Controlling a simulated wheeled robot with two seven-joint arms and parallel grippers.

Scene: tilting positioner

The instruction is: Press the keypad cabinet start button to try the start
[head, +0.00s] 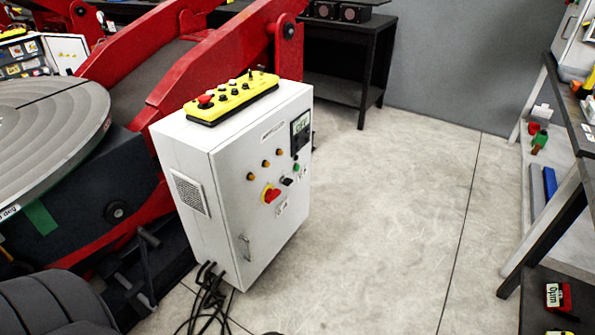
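A white control cabinet (228,222) stands on the floor left of centre, its front turned to the right. A small green button (296,167) is on its front near the right edge, below a dark panel with a lit green display (300,126). Which control is labelled start is too small to read. Neither of my grippers is in view, and nothing touches the cabinet's front.
A yellow pendant (232,98) with a red button lies on the cabinet top. The red positioner with its round grey table (45,120) is at left. Black cables (210,300) lie at the cabinet's foot. Open floor (385,220) lies right, before a shelf rack (545,215).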

